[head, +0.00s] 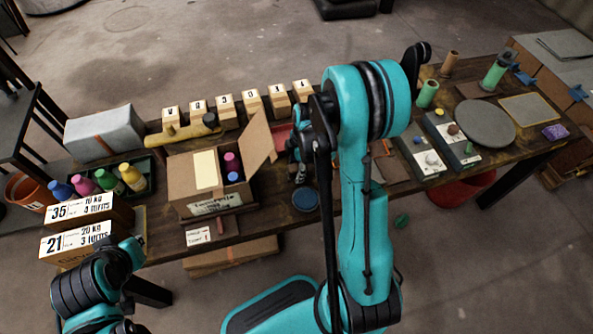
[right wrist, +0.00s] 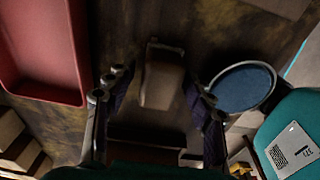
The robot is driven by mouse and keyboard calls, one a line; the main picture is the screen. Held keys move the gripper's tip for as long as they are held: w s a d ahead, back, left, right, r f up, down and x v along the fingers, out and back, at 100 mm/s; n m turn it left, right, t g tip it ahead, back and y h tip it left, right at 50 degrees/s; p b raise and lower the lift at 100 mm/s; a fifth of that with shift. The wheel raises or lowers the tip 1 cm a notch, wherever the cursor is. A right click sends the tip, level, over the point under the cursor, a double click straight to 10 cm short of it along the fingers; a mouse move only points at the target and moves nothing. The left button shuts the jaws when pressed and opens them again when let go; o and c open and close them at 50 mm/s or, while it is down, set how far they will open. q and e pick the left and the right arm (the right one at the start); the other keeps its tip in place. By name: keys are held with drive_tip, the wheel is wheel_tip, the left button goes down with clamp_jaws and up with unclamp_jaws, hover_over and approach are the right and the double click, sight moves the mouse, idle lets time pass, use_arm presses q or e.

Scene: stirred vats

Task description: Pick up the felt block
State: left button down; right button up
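In the right wrist view, a brown block with a rounded top (right wrist: 162,82) lies between the fingers of my right gripper (right wrist: 157,95); I take it to be the felt block. The fingers are open, with a gap on each side of the block. In the head view, my right gripper (head: 300,147) is low over the table, right of the open cardboard box, and the block is hidden or too small to make out. My left arm is at the lower left of the head view, and its fingers are not clear.
A red tray (right wrist: 42,50) lies left of the block and a blue round dish (right wrist: 242,87) right of it. The cardboard box (head: 195,180) holds bottles. Letter blocks (head: 250,101) line the back. A grey disc (head: 485,124) and small trays occupy the table's right part.

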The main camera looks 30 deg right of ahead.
sight(296, 167)
drive_tip(key=c, duration=0.9)
drive_tip(key=shift+o, duration=0.2)
drive_tip(key=shift+r, duration=0.15)
drive_tip(key=shift+r, duration=0.25)
wheel_tip(296, 167, up, 4)
drive_tip(key=p, duration=0.2)
drive_tip(key=shift+p, duration=0.3)
drive_tip(key=s+d+r+p, duration=0.3)
drive_tip(key=s+d+r, duration=0.3)
drive_tip(key=s+d, duration=0.2)
drive_tip(key=shift+d, duration=0.35)
drive_tip(key=shift+w+r, duration=0.1)
